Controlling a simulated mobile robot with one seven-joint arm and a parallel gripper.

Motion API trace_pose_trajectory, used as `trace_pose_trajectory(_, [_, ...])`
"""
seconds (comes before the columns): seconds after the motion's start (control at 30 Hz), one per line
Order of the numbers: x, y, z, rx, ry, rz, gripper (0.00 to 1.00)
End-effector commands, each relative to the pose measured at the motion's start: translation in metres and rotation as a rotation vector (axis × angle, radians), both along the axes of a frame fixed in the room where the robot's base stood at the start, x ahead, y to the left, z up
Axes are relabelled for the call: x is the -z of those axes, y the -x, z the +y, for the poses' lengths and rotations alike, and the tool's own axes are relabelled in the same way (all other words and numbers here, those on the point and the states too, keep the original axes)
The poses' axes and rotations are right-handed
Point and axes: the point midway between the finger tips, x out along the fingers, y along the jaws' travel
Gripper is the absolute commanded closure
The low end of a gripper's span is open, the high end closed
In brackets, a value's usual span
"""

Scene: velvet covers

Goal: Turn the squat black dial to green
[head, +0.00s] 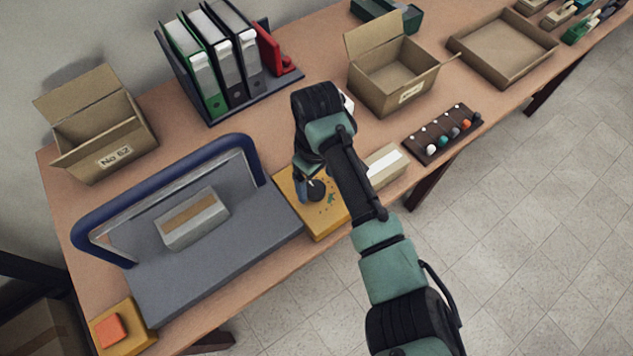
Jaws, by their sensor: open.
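The squat black dial (317,192) sits on top of a yellow-orange box (325,226) near the front edge of the table. Small green and dark marks show on the box's top to the right of the dial. Which mark the dial points at is too small to tell. My gripper (309,181) is open and reaches down at the dial from above, close to its upper left side. My wrist and forearm hide the back and right parts of the box. I cannot tell whether the fingers touch the dial.
A grey machine with a blue bar (250,157) and a silver block (192,219) stands close on the left. A pale carton (385,165) and a dark rack of coloured knobs (443,135) lie to the right. Binders (215,65) and an open box (392,80) stand behind.

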Motion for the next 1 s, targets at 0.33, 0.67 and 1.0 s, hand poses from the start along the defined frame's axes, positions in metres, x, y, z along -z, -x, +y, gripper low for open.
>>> trace_pose_trajectory(0.33, [0.027, 0.0, 0.0, -0.001, 0.0, -0.001, 0.11])
trace_pose_trajectory(0.67, [0.027, 0.0, 0.0, -0.001, 0.0, -0.001, 0.31])
trace_pose_trajectory(1.0, [0.027, 0.0, 0.0, 0.0, 0.001, -0.002, 0.92])
